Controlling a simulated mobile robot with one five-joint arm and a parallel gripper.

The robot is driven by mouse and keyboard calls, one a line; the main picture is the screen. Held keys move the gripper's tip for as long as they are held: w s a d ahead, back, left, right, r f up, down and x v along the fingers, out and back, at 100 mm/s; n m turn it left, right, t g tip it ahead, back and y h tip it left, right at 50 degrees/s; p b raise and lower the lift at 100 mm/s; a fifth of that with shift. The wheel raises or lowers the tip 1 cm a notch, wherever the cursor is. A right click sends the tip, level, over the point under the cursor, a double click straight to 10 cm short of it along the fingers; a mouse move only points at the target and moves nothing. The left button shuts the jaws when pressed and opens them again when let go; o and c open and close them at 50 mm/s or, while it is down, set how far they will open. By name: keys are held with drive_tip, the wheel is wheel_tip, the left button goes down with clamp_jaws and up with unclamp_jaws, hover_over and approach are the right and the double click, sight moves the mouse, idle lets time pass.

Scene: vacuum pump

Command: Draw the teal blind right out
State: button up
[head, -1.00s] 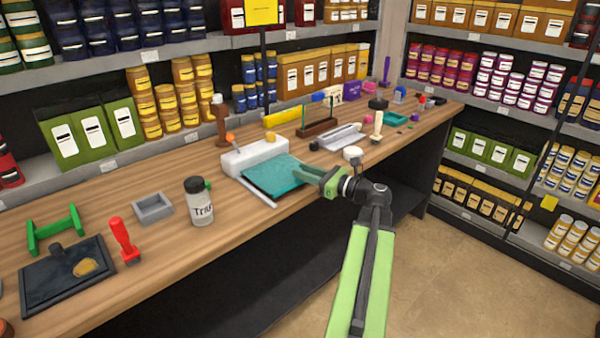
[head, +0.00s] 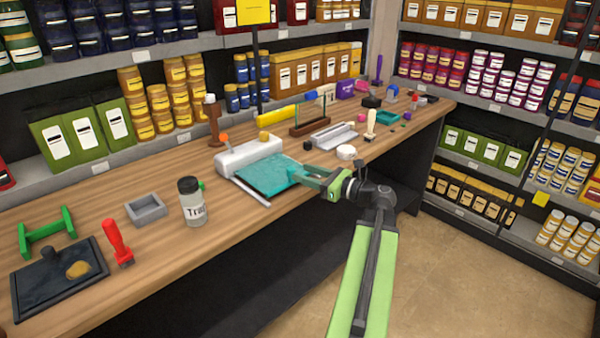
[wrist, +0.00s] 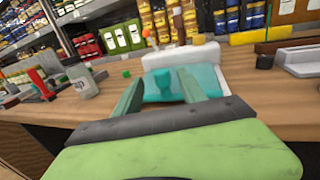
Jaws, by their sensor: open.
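The teal blind (head: 273,174) is a flat sheet stretching from the white housing (head: 250,152) towards the table's front edge. It also shows in the wrist view (wrist: 204,92), with a small teal knob (wrist: 162,80) on it. My gripper (head: 298,173) is at the blind's front right in the head view. In the wrist view my gripper (wrist: 162,92) is open, its two fingers on either side of the knob and apart from it. Whether the fingertips touch the sheet I cannot tell.
A jar (head: 192,202), a grey tray (head: 146,209) and a red-handled tool (head: 117,243) stand to the left. A white round piece (head: 346,152) and a metal piece (head: 333,136) lie to the right. Loaded shelves stand behind the table.

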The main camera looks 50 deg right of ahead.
drive_tip(key=s+d, duration=0.2)
drive_tip(key=s, duration=1.2)
drive_tip(key=shift+s+d, duration=0.35)
drive_tip(key=shift+d, duration=0.05)
